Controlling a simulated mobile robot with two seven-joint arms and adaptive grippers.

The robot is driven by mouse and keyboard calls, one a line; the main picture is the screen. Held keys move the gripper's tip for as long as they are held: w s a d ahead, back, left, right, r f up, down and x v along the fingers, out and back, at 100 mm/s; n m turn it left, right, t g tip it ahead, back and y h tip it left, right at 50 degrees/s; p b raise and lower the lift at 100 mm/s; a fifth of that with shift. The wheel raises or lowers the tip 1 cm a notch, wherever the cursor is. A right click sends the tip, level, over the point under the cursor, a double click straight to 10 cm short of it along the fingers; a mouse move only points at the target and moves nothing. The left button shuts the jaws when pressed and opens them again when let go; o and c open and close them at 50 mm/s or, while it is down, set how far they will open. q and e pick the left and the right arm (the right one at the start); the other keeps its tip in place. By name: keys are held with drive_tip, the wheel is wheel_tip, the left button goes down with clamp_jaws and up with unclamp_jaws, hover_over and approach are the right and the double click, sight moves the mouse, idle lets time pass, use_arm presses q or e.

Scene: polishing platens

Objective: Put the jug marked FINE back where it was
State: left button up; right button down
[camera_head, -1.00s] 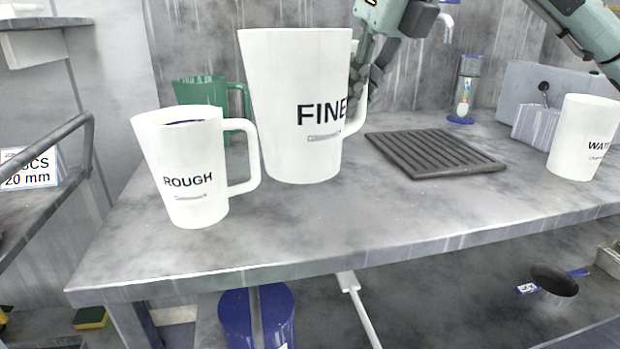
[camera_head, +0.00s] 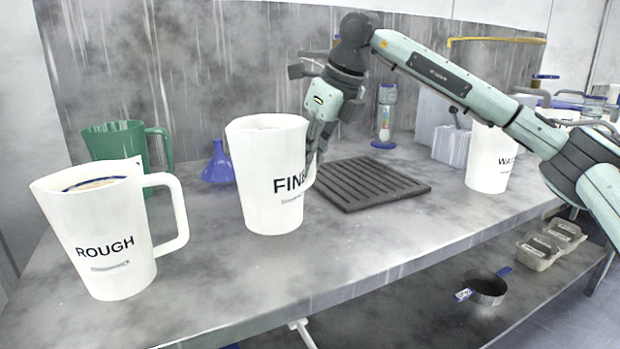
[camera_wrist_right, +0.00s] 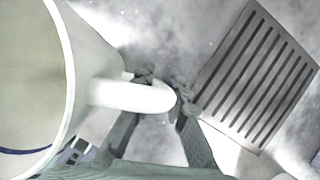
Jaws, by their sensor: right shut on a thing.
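The white jug marked FINE (camera_head: 262,190) is upright over the middle-left part of the bench, left of the dark ribbed rack. Its base looks at or close to the bench top; I cannot tell if it touches. My right gripper (camera_head: 316,152) is at the jug's right side, shut on its handle. In the right wrist view, the jug's wide mouth (camera_wrist_right: 30,80) fills the left side. Its handle (camera_wrist_right: 125,95) reaches between the fingers of my right gripper (camera_wrist_right: 164,88). My left gripper is out of view.
The white ROUGH jug (camera_head: 105,235) stands front left, with a green jug (camera_head: 112,146) behind it. A blue funnel (camera_head: 217,166) is behind FINE. The ribbed rack (camera_head: 368,184) lies to its right, then another white jug (camera_head: 490,158). The front bench top is clear.

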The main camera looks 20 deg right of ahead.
sight(311, 178)
drive_tip(key=shift+f, duration=2)
drive_tip(key=shift+f, duration=0.1)
drive_tip(key=c, duration=1.5)
unclamp_jaws()
drive_tip(key=shift+r, duration=0.3)
drive_tip(key=v, duration=1.1)
drive_tip(key=shift+s+r, duration=0.2)
drive_tip(key=shift+r, duration=0.15)
